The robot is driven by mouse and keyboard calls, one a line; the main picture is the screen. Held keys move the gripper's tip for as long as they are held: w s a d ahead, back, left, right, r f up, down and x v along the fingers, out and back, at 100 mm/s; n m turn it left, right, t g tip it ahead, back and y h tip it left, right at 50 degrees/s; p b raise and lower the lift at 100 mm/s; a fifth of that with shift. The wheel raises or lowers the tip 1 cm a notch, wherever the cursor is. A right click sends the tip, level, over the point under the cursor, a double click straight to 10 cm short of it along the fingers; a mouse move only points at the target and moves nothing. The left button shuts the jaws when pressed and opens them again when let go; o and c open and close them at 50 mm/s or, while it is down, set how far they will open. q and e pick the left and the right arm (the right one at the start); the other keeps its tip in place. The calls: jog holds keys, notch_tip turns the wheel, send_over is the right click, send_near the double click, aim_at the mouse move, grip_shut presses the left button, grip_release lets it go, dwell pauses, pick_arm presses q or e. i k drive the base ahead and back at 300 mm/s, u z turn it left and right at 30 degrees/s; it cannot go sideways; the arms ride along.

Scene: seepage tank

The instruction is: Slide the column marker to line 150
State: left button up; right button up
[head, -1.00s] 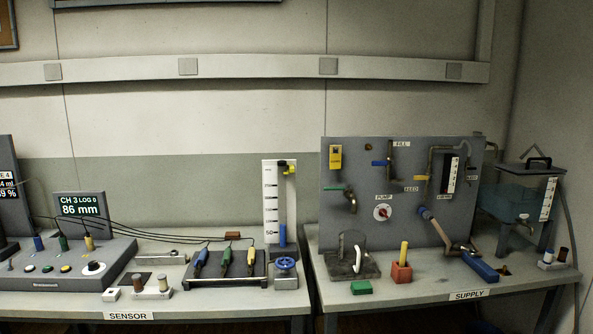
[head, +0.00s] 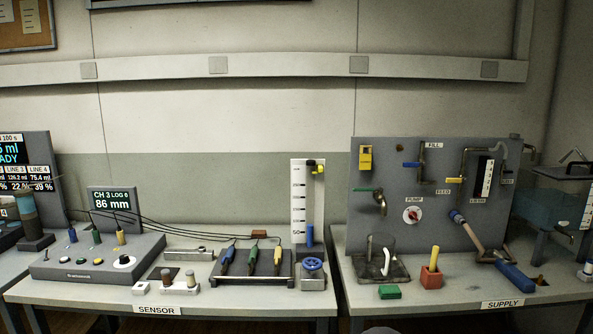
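The measuring column (head: 299,205) stands upright on the sensor table, with a white scale board carrying black numbers. The numbers are small; 50 at the bottom reads best, and line 150 appears to lie around the middle of the scale. Blue (head: 310,236) fills only the bottom part of the column. A dark cap (head: 310,162) is at the top. Neither of my grippers is in view.
A blue handwheel (head: 312,264) stands in front of the column. The supply panel (head: 390,160) rises close on the right, across a gap between tables.

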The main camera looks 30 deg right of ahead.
aim_at(320, 168)
jog(key=u, duration=0.1)
jog(key=i, duration=1.05)
jog(key=z, duration=0.6)
